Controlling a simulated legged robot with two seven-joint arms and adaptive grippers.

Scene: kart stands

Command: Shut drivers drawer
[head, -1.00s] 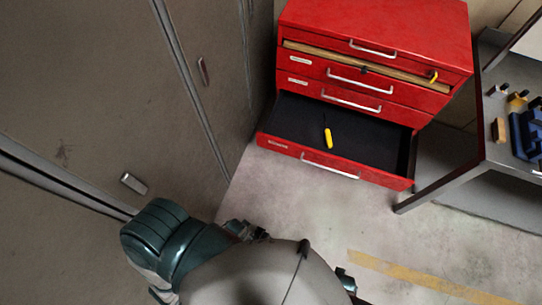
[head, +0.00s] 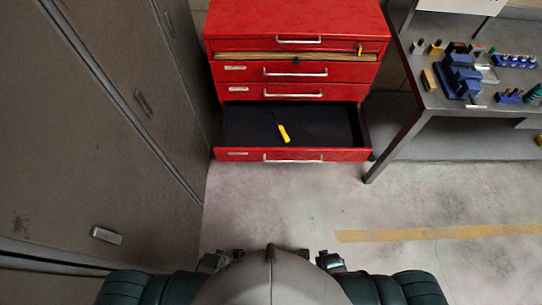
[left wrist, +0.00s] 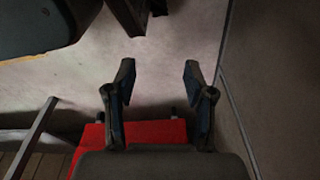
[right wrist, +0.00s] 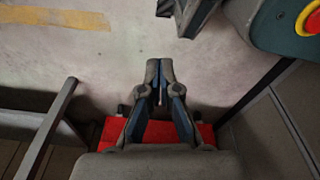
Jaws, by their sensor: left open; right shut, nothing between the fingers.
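The red tool cabinet (head: 297,22) stands ahead in the head view. Its bottom drawer (head: 230,155) is pulled out, with a silver handle (head: 293,158) on its front and a small label whose text is too small to read. A yellow-handled screwdriver (head: 284,134) lies on the drawer's dark liner. My left gripper (head: 213,262) is open and empty, low in the head view; its spread fingers show in the left wrist view (left wrist: 158,75). My right gripper (head: 330,261) is shut and empty; its fingertips meet in the right wrist view (right wrist: 160,63). Both are well apart from the drawer.
Grey lockers (head: 110,120) stand close on the left. A yellow tag (head: 360,48) hangs on the cabinet front. The floor (head: 300,205) before the drawer is clear.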

